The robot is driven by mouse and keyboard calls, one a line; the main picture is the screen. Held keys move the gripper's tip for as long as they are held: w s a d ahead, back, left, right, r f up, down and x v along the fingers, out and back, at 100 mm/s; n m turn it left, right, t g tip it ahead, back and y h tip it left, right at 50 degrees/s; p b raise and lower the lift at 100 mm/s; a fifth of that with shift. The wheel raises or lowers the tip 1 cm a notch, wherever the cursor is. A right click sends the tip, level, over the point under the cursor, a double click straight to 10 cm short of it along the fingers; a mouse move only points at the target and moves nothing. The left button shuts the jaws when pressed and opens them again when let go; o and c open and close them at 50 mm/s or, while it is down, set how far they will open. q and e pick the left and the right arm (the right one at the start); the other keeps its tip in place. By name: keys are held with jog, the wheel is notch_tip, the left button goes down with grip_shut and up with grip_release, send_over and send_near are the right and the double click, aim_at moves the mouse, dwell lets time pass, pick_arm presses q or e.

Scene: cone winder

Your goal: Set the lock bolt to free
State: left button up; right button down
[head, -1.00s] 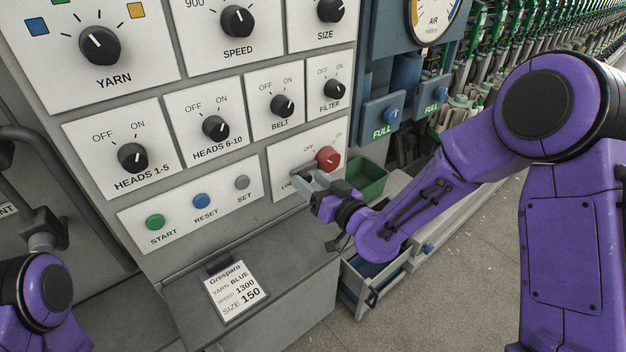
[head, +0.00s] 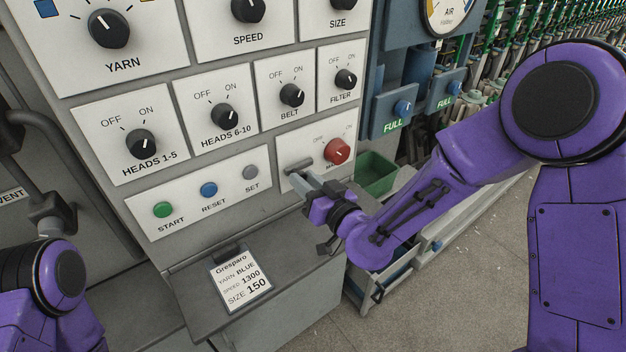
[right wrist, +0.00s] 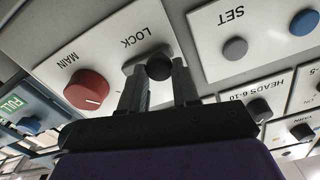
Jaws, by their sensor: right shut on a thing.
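The lock bolt's black round knob (right wrist: 159,66) is in the right wrist view, in front of a short grey metal bar under the word LOCK. My right gripper (right wrist: 158,82) is shut on this knob, one grey finger on each side. In the head view the grey lock bolt (head: 298,165) is partly hidden by my right gripper (head: 309,181), which reaches the lower right panel from the right. The bolt's exact position and any free mark are hidden or too small to read. My left gripper is out of view; only part of my left arm shows at the lower left.
The red MAIN knob (head: 337,151) is close beside the lock bolt. The START button (head: 162,209), RESET button (head: 208,189) and SET button (head: 250,172) are to the left. A green bin (head: 375,173) and an open drawer (head: 366,287) are near my right forearm.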

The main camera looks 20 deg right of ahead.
jog(key=shift+a, duration=0.15)
jog(key=c, duration=0.9)
grip_release()
jog(key=shift+o, duration=0.4)
jog(key=shift+s+a, duration=0.1)
jog(key=shift+a, duration=0.1)
jog(key=p+v, duration=0.6)
jog(key=v, duration=0.4)
jog(key=shift+s+p, duration=0.25)
jog(key=shift+p, duration=0.1)
jog(key=shift+d, duration=0.1)
